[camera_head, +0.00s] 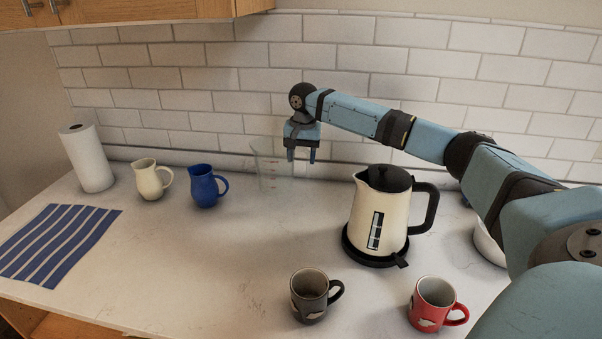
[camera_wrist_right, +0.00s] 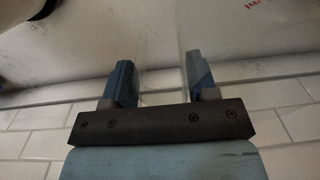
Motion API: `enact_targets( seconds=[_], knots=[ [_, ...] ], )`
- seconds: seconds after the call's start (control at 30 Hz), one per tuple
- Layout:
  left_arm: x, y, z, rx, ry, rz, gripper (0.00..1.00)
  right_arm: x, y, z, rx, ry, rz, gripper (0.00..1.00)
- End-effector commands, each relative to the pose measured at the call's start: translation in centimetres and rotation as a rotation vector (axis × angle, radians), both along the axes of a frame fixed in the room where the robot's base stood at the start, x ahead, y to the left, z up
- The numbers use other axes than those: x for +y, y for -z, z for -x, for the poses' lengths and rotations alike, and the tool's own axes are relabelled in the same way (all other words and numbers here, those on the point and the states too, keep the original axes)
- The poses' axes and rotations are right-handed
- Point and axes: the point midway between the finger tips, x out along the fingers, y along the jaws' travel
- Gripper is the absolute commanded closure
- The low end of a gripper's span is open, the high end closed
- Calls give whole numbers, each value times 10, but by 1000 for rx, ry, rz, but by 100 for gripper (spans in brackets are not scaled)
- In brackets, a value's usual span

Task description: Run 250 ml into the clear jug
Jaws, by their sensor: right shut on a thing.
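The clear jug (camera_head: 268,172) is see-through, with faint red marks, and is near the back wall in the middle of the counter. My right gripper (camera_head: 301,156) is at the jug's right side, pointing down, and is shut on the jug, probably by its handle. In the right wrist view the clear jug (camera_wrist_right: 232,32) shows faintly, with red marks at the top edge, and the gripper's fingers (camera_wrist_right: 158,82) stand a little apart. Whether the jug rests on the counter or is just above it is hard to tell. My left gripper is out of view.
A cream kettle (camera_head: 378,216) on a black base stands right of the jug. Blue (camera_head: 203,187) and cream (camera_head: 149,180) jugs and a paper roll (camera_head: 88,160) are left. Grey (camera_head: 309,297) and red (camera_head: 432,304) mugs stand in front. The counter's middle (camera_head: 225,245) is clear.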

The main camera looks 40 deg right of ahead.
Motion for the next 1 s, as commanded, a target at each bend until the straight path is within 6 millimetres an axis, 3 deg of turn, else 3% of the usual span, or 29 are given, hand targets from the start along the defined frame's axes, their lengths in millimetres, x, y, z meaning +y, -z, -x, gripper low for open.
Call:
enact_targets(
  seconds=[0.03, 0.2, 0.4, 0.6, 1.0],
  knots=[
    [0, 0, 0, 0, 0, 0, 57, 0, -18, -1, -6, -1, -1, 81],
    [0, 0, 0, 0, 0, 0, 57, 1, -66, -1, -4, -1, -1, 81],
    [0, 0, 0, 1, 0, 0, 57, 1, -105, -1, -3, -1, 0, 82],
    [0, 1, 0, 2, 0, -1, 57, 0, -122, 0, -1, 0, 1, 82],
    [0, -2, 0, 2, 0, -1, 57, 0, -127, 0, 0, 0, 0, 82]
  ],
)
